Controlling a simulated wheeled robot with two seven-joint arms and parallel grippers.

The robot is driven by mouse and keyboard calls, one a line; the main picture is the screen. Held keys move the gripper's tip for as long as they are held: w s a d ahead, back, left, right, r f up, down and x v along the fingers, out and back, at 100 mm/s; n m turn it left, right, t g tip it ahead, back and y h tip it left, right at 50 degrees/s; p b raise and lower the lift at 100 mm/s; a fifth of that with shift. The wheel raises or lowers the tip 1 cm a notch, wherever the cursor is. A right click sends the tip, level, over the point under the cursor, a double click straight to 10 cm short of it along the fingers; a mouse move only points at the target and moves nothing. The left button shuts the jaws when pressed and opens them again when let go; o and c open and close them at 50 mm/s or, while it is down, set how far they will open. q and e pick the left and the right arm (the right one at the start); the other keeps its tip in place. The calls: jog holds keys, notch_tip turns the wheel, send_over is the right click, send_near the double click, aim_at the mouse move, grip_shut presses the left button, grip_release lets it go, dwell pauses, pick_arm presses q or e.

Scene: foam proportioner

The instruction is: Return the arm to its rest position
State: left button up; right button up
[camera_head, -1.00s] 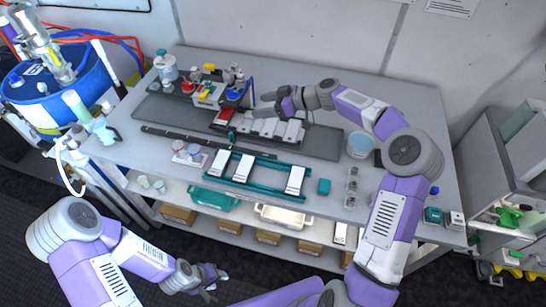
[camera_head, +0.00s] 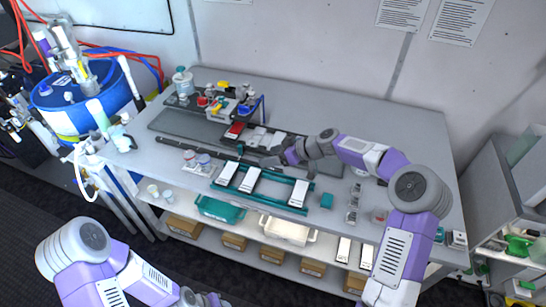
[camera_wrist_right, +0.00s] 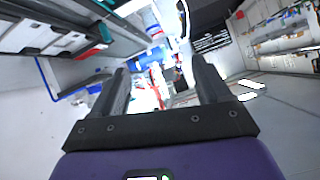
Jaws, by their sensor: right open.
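My right arm reaches in from the right, over the grey workbench (camera_head: 350,105). Its gripper (camera_head: 272,158) points left, near the dark strip and behind the teal rack. In the right wrist view the two dark fingers (camera_wrist_right: 158,82) stand wide apart with nothing held between them. My left arm is low at the left, in front of the bench. Its gripper (camera_head: 205,299) is cut by the bottom edge of the head view, so its jaws cannot be judged.
A teal rack (camera_head: 280,177) with white blocks stands at the bench front. Behind it are a dark mat (camera_head: 178,125) and a red-topped block (camera_head: 236,130). A blue drum (camera_head: 75,112) is left of the bench.

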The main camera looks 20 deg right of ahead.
dwell(0.3)
jog(key=s+a+f+m+g+h, duration=0.25)
jog(key=s+f, duration=0.35)
jog(key=f, duration=0.3)
jog(key=s+a+f+m+g+h, duration=0.1)
jog(key=s+a+f+m, duration=0.3)
jog(key=f, duration=0.5)
jog(key=s+f+m+g+h, duration=0.15)
jog(key=s+f, duration=0.45)
jog(key=s, duration=0.7)
jog(key=s+f+m+g+h, duration=0.1)
jog(key=s+f+m, duration=0.3)
jog(key=s, duration=0.8)
notch_tip(320, 180, down, 9)
jog(key=b, duration=0.8)
jog(key=shift+w+a+n, duration=0.25)
jog(key=shift+n, duration=0.15)
